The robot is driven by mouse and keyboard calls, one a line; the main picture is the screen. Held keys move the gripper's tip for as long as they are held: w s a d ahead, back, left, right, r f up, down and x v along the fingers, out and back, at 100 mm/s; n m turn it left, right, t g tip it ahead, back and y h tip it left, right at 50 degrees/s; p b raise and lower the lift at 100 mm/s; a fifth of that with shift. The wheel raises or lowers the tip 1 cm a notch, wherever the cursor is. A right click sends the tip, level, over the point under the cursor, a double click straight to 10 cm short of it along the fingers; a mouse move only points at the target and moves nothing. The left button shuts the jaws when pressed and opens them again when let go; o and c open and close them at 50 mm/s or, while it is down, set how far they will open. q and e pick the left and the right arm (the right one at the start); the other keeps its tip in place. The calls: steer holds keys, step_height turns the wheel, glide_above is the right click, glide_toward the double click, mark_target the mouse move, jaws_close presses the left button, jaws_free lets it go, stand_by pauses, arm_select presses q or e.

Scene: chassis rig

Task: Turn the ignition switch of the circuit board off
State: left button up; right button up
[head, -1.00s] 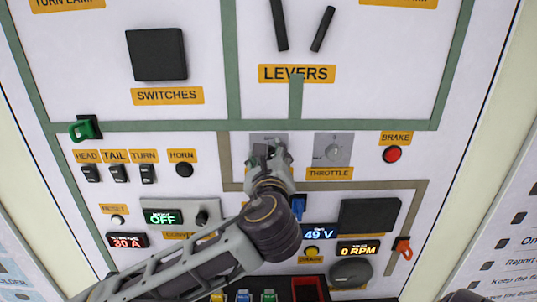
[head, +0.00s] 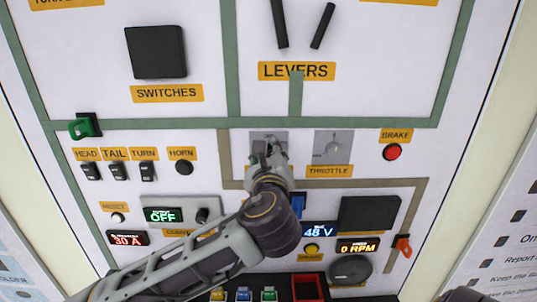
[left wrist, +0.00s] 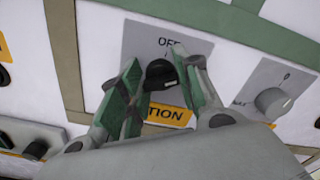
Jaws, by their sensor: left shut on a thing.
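The ignition switch is a black knob (left wrist: 160,74) on a grey plate (left wrist: 150,42), with "OFF" printed above it and a partly hidden yellow label ending in "TION" below. In the left wrist view my left gripper (left wrist: 160,80) has its green-padded fingers on both sides of the knob, shut on it. In the head view my left gripper (head: 268,155) covers the knob, and only part of the grey plate (head: 268,136) shows. The way the knob points is hard to make out.
The throttle knob (head: 333,149) sits on its own plate just right of the ignition. Displays read "OFF" (head: 163,216), "48 V" (head: 319,231) and "0 RPM" (head: 358,248). A red brake button (head: 392,152) is farther right. Small switches (head: 118,171) are at the left.

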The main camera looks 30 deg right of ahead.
arm_select(q)
steer(key=shift+n, duration=0.3)
steer(key=shift+f+n+b, duration=0.1)
steer(key=shift+n+b, duration=0.6)
steer(key=shift+n, duration=0.2)
steer(key=n+b, duration=0.1)
steer(key=n, duration=0.1)
steer(key=shift+n, duration=0.3)
steer(key=n+b, duration=0.2)
steer(key=n, duration=0.3)
steer(key=shift+f, duration=0.1)
steer(key=shift+w+n, duration=0.1)
steer(key=shift+n, duration=0.5)
steer(key=shift+n+b, duration=0.3)
steer(key=shift+n, duration=0.2)
